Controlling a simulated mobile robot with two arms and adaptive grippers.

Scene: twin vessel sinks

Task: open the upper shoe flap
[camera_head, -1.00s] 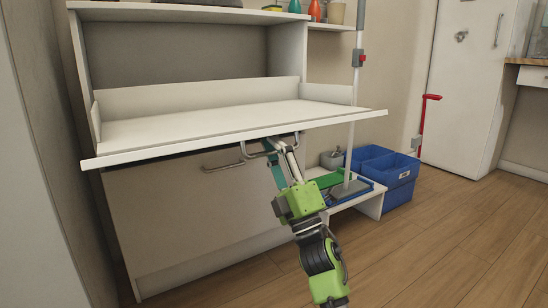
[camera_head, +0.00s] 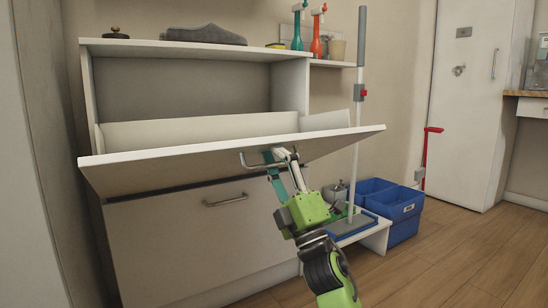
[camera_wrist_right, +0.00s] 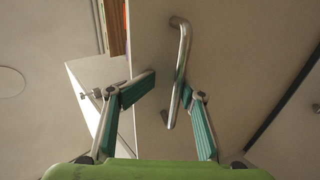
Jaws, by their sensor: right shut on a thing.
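The upper shoe flap (camera_head: 225,162) is a white panel on the cabinet, tipped outward with its top edge toward me. Its inner side panel (camera_head: 190,132) shows behind that edge. The flap's metal bar handle (camera_head: 250,166) is on its sloping front face. My right gripper (camera_head: 281,153) is at the right part of this handle, shut on it. In the right wrist view, the handle (camera_wrist_right: 183,62) runs between the teal finger pads of my right gripper (camera_wrist_right: 166,88), nearer the right pad. My left gripper is not in view.
The lower flap is closed, with its own handle (camera_head: 226,200). Blue bins (camera_head: 402,204) and a long-handled mop (camera_head: 357,120) stand at the right. Wooden floor (camera_head: 450,260) is clear in front.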

